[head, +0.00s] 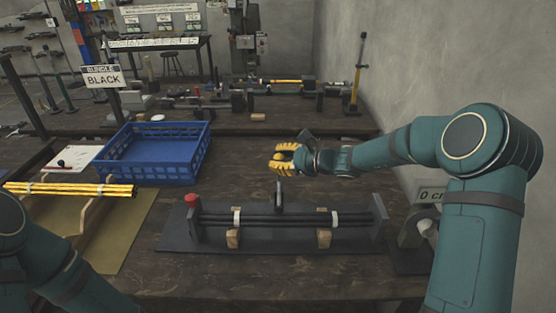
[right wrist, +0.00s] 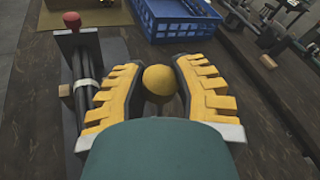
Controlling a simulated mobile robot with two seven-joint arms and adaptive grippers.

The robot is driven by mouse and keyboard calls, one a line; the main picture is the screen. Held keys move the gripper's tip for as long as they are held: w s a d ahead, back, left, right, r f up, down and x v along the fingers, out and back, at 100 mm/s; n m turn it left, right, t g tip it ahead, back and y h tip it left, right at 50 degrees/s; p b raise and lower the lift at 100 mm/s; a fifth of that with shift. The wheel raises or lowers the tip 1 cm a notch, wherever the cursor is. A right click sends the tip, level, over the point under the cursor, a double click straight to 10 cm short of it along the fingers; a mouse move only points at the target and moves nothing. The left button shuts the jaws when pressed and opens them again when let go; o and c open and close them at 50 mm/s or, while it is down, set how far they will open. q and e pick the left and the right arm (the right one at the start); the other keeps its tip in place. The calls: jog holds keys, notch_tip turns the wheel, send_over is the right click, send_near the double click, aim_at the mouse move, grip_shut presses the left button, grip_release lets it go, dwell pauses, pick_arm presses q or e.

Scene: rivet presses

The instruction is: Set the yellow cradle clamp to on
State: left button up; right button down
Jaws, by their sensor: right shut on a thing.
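A dark cradle (head: 182,240) on the near bench holds a bundle of black rods (head: 310,218) with light bands. A dark upright lever (head: 278,197) stands at its middle. My right gripper (head: 284,157) is just above and behind the lever, with its yellow padded fingers around a yellow ball knob (right wrist: 159,79). The fingers are shut on this knob. My left gripper is out of view.
A blue crate (head: 150,180) stands behind left. Yellow rods (head: 70,188) lie on a rack at the left, beside a white sheet. A sign reading "BLACK" (head: 103,80) stands behind. The bench behind my right gripper has free room.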

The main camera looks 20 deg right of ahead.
dwell(0.3)
jog(key=c, duration=0.6)
grip_release()
jog(key=shift+s+r, duration=0.15)
jog(key=shift+s, duration=0.1)
jog(key=shift+w, duration=0.1)
jog(key=v, duration=1.2)
